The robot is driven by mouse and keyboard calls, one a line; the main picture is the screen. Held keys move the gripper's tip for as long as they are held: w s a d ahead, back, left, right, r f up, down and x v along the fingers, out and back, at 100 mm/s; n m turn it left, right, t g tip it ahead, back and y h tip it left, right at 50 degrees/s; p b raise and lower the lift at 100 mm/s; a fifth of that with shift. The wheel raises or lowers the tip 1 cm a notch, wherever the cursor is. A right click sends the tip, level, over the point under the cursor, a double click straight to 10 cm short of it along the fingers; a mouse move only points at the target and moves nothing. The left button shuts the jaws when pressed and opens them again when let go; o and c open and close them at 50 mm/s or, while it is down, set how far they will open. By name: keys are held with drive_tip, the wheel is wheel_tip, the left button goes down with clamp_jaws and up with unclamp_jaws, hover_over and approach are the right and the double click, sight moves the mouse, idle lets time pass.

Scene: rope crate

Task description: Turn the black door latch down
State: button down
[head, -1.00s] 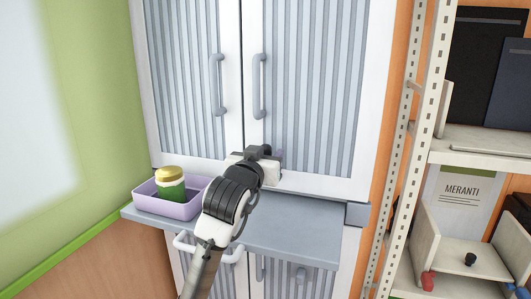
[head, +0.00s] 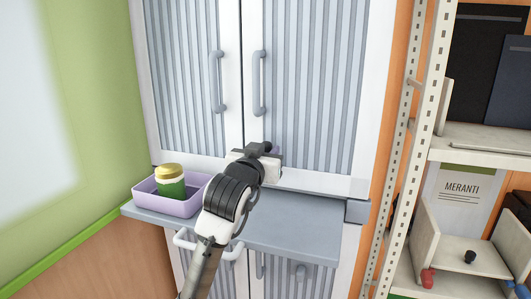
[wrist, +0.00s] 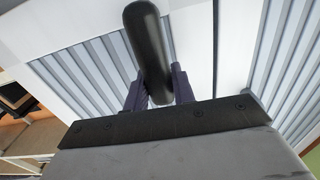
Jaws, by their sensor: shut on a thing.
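The black door latch (wrist: 146,38) shows in the wrist view as a thick, rounded dark bar in front of the white cabinet door frame. My gripper (wrist: 160,88) has its two purple fingers on either side of the bar's lower end and is shut on it. In the head view my gripper (head: 262,158) is at the lower part of the right-hand cabinet door (head: 310,90), close to the middle seam. There my wrist and hand cover most of the latch, so its angle is hard to tell.
A grey ledge (head: 300,222) juts out below the doors. On its left stands a lilac tray (head: 160,207) holding a green jar with a yellow lid (head: 171,182). Grey door handles (head: 258,85) are above my gripper. An open shelf rack (head: 480,145) stands at the right.

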drive_tip(key=m, duration=0.1)
drive_tip(key=d+m+b, duration=0.2)
drive_tip(key=m, duration=0.1)
drive_tip(key=shift+s+f, duration=0.35)
drive_tip(key=shift+f, duration=0.05)
drive_tip(key=m+b, duration=0.1)
drive_tip(key=d+f+m+b, duration=0.1)
drive_tip(key=m, duration=0.1)
drive_tip(key=d+m+b, duration=0.1)
drive_tip(key=shift+s+f+m, duration=0.15)
drive_tip(key=shift+s+m, duration=0.15)
drive_tip(key=shift+m, duration=0.1)
drive_tip(key=f+m+b, duration=0.1)
drive_tip(key=m, duration=0.1)
drive_tip(key=d+f+m+b, duration=0.1)
drive_tip(key=m+b, duration=0.1)
drive_tip(key=shift+s, duration=0.2)
drive_tip(key=shift+d+f+m+b, duration=0.1)
drive_tip(key=shift+f+m+b, duration=0.3)
drive_tip(key=shift+m, duration=0.45)
drive_tip(key=shift+d+f+m+b, duration=0.1)
drive_tip(key=shift+f+m+b, duration=0.15)
drive_tip(key=shift+m+b, duration=0.4)
drive_tip(key=shift+d+f+m+b, duration=0.1)
drive_tip(key=shift+f+m+b, duration=0.2)
drive_tip(key=shift+m, duration=0.7)
drive_tip(key=shift+f, duration=0.1)
drive_tip(key=c, duration=1.2)
unclamp_jaws()
drive_tip(key=shift+o, duration=0.2)
